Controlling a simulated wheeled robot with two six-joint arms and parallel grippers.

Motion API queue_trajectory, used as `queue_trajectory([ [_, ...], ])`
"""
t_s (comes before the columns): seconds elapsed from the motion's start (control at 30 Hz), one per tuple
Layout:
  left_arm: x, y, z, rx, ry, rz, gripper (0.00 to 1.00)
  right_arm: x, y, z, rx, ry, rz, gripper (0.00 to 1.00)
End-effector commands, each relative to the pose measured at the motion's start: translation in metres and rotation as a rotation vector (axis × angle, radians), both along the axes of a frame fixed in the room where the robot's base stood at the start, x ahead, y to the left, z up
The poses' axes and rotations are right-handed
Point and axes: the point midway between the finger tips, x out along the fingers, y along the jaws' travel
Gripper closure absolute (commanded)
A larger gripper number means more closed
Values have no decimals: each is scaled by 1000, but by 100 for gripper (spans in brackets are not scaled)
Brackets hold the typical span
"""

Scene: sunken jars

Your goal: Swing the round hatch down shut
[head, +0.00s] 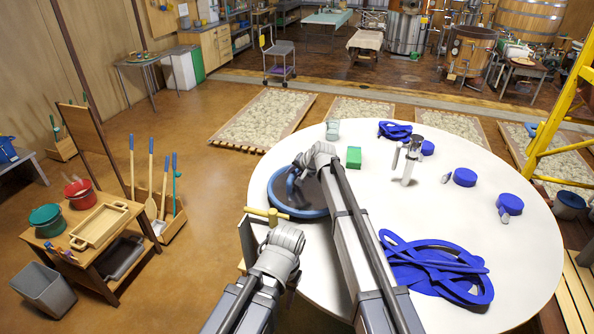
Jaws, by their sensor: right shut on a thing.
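The round hatch (297,213) has a thick blue rim and lies at the left side of the white round table (460,220). Its inside looks dark, and my right arm covers part of it. I cannot tell its exact tilt. My right gripper (293,183) reaches down over the ring and is shut on the hatch, but its fingertips are small and partly hidden. My left arm comes in at the bottom; its wrist is at the table's left edge, and its fingers do not show.
A green block (354,157), blue lids (465,177) and a coiled blue strap (440,270) lie on the table. A grey upright tool (410,160) stands farther back. A yellow T-shaped bar (265,214) is at the left edge.

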Motion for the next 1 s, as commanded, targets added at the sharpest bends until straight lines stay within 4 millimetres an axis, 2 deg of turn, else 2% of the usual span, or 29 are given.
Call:
queue_trajectory([
  [0.2, 0, 0, -3, 0, 0, 0, 50, 1, 1, -7, -35, 10, -2, 100],
  [0.63, 0, 0, -3, 0, 0, 0, 50, 0, 1, -8, -42, 12, -2, 100],
  [0.67, 0, 0, -3, 0, 0, 0, 50, 0, 1, -8, -42, 12, -2, 70],
  [0.9, 0, 0, -3, 0, 0, 0, 50, 0, 1, -8, -42, 13, -1, 43],
  [1.0, 0, 0, -3, 0, 0, 0, 50, 0, 1, -9, -44, 14, -1, 43],
])
